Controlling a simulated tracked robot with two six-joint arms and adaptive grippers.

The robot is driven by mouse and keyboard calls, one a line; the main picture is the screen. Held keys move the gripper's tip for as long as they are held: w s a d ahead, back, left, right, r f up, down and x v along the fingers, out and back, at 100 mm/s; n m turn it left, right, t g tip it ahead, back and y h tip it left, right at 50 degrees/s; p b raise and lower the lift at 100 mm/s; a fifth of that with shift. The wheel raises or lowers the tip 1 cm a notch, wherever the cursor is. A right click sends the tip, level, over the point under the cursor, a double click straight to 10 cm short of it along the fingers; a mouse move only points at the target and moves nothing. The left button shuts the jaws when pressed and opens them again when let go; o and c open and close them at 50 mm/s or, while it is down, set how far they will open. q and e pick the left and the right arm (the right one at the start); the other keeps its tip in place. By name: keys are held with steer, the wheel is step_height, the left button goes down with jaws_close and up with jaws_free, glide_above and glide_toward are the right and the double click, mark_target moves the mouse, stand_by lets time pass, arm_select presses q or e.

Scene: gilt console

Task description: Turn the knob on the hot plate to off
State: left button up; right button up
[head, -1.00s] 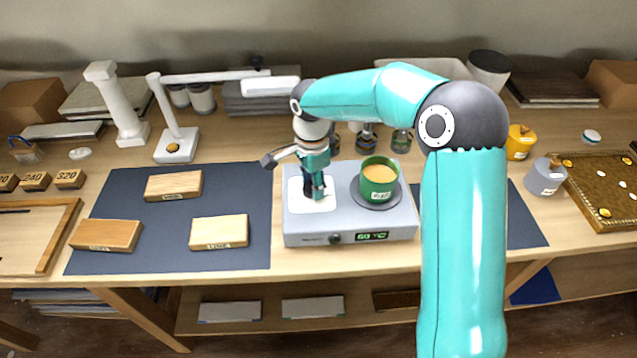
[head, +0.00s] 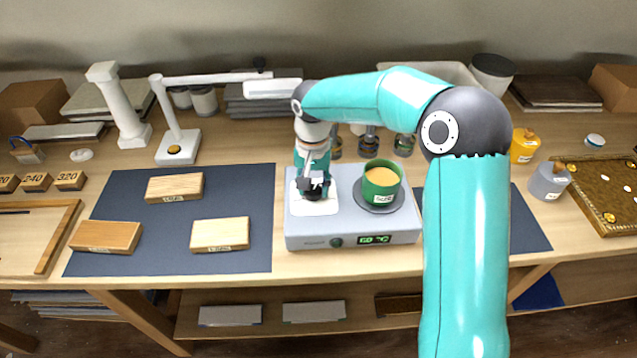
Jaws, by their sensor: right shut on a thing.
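The grey hot plate (head: 352,222) stands mid-table, its front display (head: 374,239) lit and seeming to read 60 °C. A small round dark-green part (head: 336,242) sits on the front left of the display. A white panel (head: 299,205) covers the left of its top. My right gripper (head: 315,190) points down over this panel, shut on a dark round knob (head: 314,194), which it mostly hides. The knob's mark cannot be read. A green cup (head: 381,186) with tan contents stands on the round heating disc at the right. My left gripper is not in view.
A dark mat (head: 130,205) with three wooden blocks lies left of the hot plate. A white lamp (head: 178,147) reaches over behind my right gripper. Several jars stand behind the hot plate. A yellow pot (head: 523,147) and a grey pot (head: 549,182) stand right.

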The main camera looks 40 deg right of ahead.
steer(key=n, duration=0.6)
steer(key=shift+s+a+f+n, duration=0.1)
steer(key=shift+s+a+n, duration=0.1)
steer(key=shift+n, duration=0.1)
steer(key=n+p, duration=0.1)
steer(key=n, duration=0.5)
steer(key=n+p, duration=0.1)
steer(key=n, duration=0.5)
steer(key=shift+n, duration=0.4)
steer(key=n+p, duration=0.1)
steer(key=n, duration=0.2)
steer(key=shift+s, duration=0.1)
steer(key=shift+d+n+p, duration=0.1)
steer(key=shift+n+p, duration=0.2)
steer(key=shift+n, duration=1.7)
steer(key=o, duration=1.1)
steer(key=shift+o, duration=0.2)
